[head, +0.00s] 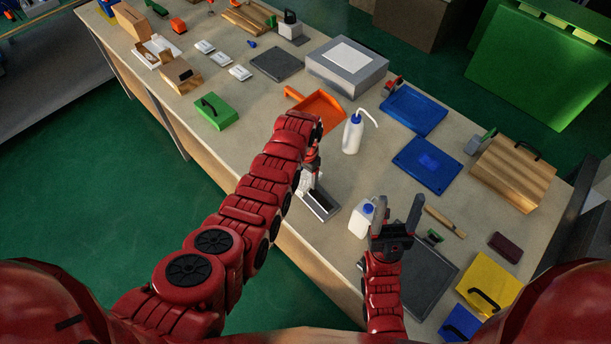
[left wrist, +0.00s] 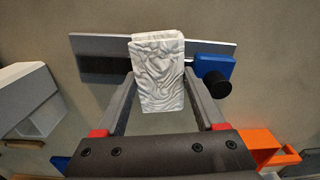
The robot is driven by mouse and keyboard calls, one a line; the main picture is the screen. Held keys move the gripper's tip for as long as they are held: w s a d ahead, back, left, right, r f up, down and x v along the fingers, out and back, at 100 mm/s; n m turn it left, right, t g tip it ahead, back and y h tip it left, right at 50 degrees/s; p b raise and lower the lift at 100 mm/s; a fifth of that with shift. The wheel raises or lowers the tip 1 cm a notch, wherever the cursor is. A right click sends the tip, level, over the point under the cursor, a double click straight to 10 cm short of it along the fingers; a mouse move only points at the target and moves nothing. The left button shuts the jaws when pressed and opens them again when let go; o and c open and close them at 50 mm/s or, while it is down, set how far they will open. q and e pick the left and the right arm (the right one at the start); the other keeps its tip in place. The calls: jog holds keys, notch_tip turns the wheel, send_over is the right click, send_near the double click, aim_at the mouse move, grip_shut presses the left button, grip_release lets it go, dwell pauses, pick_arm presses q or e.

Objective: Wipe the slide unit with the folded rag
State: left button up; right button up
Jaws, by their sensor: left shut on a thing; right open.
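The folded rag (left wrist: 160,80) is white with a wavy grey pattern. My left gripper (head: 310,172) is shut on it, with one finger on each side in the left wrist view. The slide unit (head: 321,206) lies near the table's front edge, just below my left gripper. In the left wrist view the slide unit (left wrist: 100,48) shows as a long grey rail with a blue block and a black knob at its right. The rag overlaps the rail's middle and hides part of it; I cannot tell whether they touch. My right gripper (head: 397,212) is open and empty above the front right of the table.
A white wash bottle (head: 352,134) and an orange dustpan (head: 318,106) stand behind my left gripper. A white jug (head: 361,218) is just left of my right gripper. Blue trays (head: 425,165) lie further back. A dark mat (head: 425,280) lies under the right arm.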

pick_arm(q)
jog(key=shift+f+b, duration=0.5)
jog(key=shift+f, duration=0.05)
jog(key=o, duration=0.9)
jog(key=shift+r, duration=0.4)
jog(key=c, duration=1.2)
jog(key=shift+o, duration=0.2)
